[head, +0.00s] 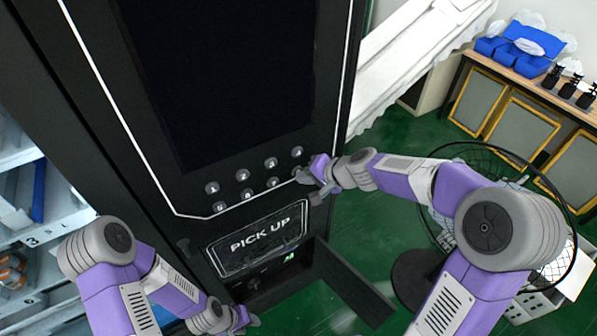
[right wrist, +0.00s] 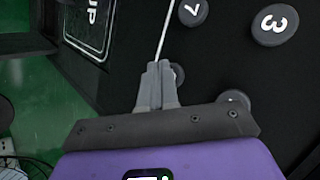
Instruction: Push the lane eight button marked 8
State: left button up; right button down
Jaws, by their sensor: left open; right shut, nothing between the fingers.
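The black vending machine (head: 330,100) has two rows of round grey buttons below its dark screen. My right gripper (head: 304,176) is shut and empty, with its fingertips at the right end of the lower row. The lane eight button (right wrist: 178,72) is mostly hidden behind these fingertips (right wrist: 158,68) in the right wrist view, and its mark cannot be read. Whether the tips touch it I cannot tell. Button 7 (head: 273,184) is beside it, and button 4 (head: 297,152) is above it. My left gripper (head: 240,319) is open, low near the pick-up bay.
The PICK UP panel (head: 262,240) is below the buttons, with an open flap (head: 352,284) under it. A black fan (head: 420,275) stands on the green floor behind my right arm. A shelf unit (head: 30,215) is at the left.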

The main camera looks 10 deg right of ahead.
dwell(0.5)
jog(key=shift+s+d+b, duration=0.25)
jog(key=shift+s+b, duration=0.25)
jog(key=shift+s, duration=0.2)
jog(key=shift+s, duration=0.1)
jog(key=s, duration=0.1)
jog(key=s+d+b, duration=0.1)
jog(key=s, duration=0.1)
jog(key=s+b, duration=0.1)
jog(key=shift+s+d, duration=0.25)
jog(key=shift+d, duration=0.15)
dwell(0.4)
